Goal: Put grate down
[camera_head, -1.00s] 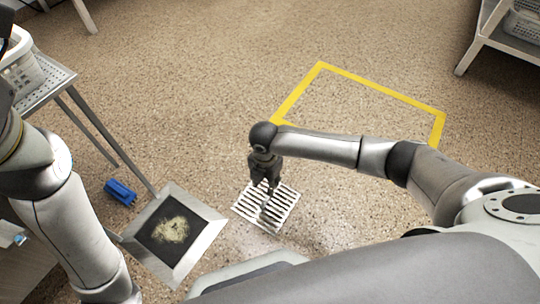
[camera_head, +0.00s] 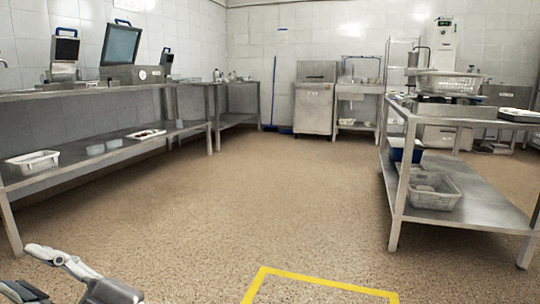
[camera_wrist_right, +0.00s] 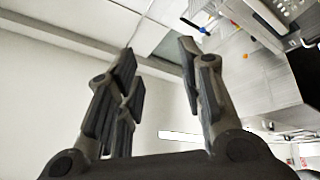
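The grate is not in view in either current picture. The floor drain is also out of view.
A yellow floor marking (camera_head: 330,284) lies at the bottom. A long steel table (camera_head: 110,158) runs along the left. A steel table (camera_head: 455,205) with white perforated baskets (camera_head: 434,191) stands at the right. The floor between is clear.

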